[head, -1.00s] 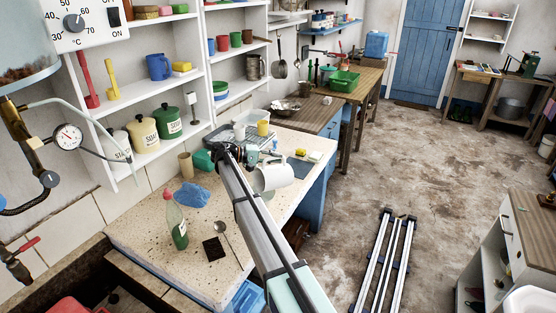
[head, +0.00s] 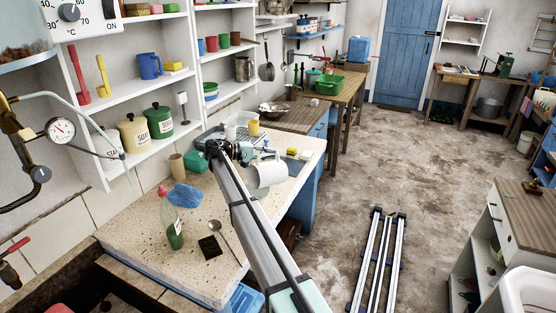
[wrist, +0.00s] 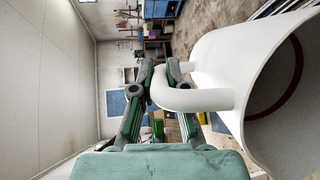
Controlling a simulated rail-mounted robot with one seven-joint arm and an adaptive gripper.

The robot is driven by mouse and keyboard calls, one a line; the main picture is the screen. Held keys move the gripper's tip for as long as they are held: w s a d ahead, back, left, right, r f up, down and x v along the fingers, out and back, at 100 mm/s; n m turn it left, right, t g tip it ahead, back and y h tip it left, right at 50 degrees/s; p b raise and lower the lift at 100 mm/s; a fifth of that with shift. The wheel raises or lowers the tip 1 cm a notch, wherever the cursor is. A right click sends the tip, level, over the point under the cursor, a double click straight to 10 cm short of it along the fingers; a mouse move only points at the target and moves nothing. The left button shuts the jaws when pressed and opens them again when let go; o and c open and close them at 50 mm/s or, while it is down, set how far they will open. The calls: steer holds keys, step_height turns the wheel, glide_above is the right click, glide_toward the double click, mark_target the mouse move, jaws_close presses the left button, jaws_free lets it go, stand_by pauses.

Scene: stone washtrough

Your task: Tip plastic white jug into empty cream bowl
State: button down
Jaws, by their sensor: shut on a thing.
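My gripper (wrist: 168,78) is shut on the jug's handle. In the head view my gripper (head: 246,155) is partly hidden by my arm and the jug. The jug's exact tilt and contents are hard to tell. I cannot make out a cream bowl for certain in either view.
The speckled counter (head: 140,235) holds a green bottle (head: 172,226), a blue cloth (head: 184,195), a dark square (head: 210,246), a spoon, a tan cup (head: 177,164) and a yellow sponge (head: 292,152). A metal pan-like vessel (head: 273,108) stands on the wooden counter behind. Open floor lies to the right.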

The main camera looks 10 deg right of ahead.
steer(key=d, duration=0.1)
steer(key=w+y+p, duration=0.1)
steer(key=d+y+p, duration=0.1)
steer(key=shift+w+d+r+n+g, duration=0.2)
steer(key=shift+w+d+n+g, duration=0.1)
steer(key=shift+d+n, duration=0.1)
steer(key=shift+w+d+f+y+p, duration=0.2)
steer(key=shift+d+y+p, duration=0.3)
steer(key=shift+y, duration=0.3)
